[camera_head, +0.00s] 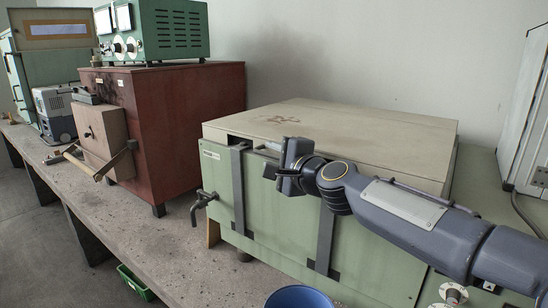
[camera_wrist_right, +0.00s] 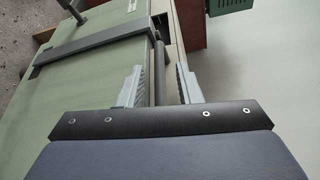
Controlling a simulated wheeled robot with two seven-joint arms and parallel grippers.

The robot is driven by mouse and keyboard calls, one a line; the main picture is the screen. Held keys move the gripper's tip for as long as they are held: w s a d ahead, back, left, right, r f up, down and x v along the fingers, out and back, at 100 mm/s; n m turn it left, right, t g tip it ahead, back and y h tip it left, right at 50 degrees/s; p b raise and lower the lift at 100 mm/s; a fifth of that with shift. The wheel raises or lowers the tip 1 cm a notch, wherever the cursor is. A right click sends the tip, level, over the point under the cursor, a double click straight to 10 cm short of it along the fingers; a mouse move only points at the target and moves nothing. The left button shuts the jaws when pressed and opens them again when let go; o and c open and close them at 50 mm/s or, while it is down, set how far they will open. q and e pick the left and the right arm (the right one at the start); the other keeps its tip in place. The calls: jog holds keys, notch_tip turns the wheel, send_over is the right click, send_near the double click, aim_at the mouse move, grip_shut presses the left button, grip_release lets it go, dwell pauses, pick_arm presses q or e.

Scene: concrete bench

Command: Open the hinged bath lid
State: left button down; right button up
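The bath (camera_head: 280,235) is a pale green box on the bench, with dark straps down its front. Its cream hinged lid (camera_head: 350,130) lies flat and shut on top. A grey handle bar (camera_wrist_right: 160,75) runs along the lid's front edge. My right gripper (camera_head: 285,175) is at the front edge of the lid, in front of the bar. In the right wrist view its two fingers (camera_wrist_right: 160,92) stand apart, one on each side of the bar, with visible gaps. My left gripper is not in view.
A red-brown box (camera_head: 180,115) with a green instrument (camera_head: 175,30) on top stands to the left. A tap (camera_head: 203,205) sticks out of the bath's left front. A blue bowl (camera_head: 298,298) is at the bottom. A white cabinet (camera_head: 525,120) stands at right.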

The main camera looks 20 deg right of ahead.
grip_shut()
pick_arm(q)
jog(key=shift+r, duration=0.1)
pick_arm(e)
jog(key=shift+r, duration=0.1)
